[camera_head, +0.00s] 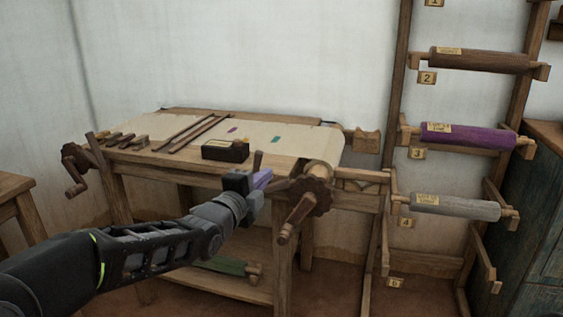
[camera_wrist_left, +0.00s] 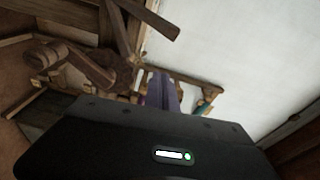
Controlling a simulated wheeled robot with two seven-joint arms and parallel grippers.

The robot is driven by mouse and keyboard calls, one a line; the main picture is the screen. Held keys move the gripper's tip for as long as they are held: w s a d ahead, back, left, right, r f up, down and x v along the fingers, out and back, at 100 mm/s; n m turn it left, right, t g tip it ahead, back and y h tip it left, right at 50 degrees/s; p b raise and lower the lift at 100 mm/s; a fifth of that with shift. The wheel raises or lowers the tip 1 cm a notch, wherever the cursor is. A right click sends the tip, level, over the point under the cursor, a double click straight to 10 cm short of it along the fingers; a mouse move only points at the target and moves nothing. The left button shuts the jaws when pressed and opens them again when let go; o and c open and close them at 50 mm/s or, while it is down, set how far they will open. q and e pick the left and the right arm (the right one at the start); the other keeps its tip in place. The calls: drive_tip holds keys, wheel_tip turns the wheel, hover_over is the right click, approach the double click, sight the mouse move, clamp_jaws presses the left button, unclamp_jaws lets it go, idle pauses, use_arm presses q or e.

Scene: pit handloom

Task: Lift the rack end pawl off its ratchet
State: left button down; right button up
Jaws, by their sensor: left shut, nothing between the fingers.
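The dark, toothed ratchet wheel (camera_head: 318,190) is on the right end of the loom table, with a wooden crank handle (camera_head: 290,224) in front of it. A short dark wooden piece (camera_head: 279,187), which looks like the pawl, lies against the wheel's left side. Whether it sits in a tooth cannot be told. A dark upright lever (camera_head: 257,159) stands just behind my left gripper. My left gripper (camera_head: 264,178) is shut and empty, left of the wheel, its purple fingers pointing toward it. The fingers (camera_wrist_left: 163,92) and wheel (camera_wrist_left: 121,74) also show in the left wrist view.
A dark box (camera_head: 225,151), several wooden tools (camera_head: 125,140) and two long sticks (camera_head: 195,132) lie on the loom table. A second crank (camera_head: 76,178) is at its left end. A rack (camera_head: 396,120) with cloth rolls stands right. The floor between them looks narrow.

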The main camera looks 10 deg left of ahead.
sight(255, 171)
use_arm(q)
drive_tip(key=shift+s+a+m, duration=0.1)
drive_tip(key=shift+a+m, duration=0.05)
drive_tip(key=shift+m, duration=0.45)
drive_tip(key=w+a, duration=0.1)
drive_tip(key=w, duration=0.8)
drive_tip(key=shift+a, duration=0.4)
drive_tip(key=shift+w, duration=0.1)
drive_tip(key=shift+a, duration=0.1)
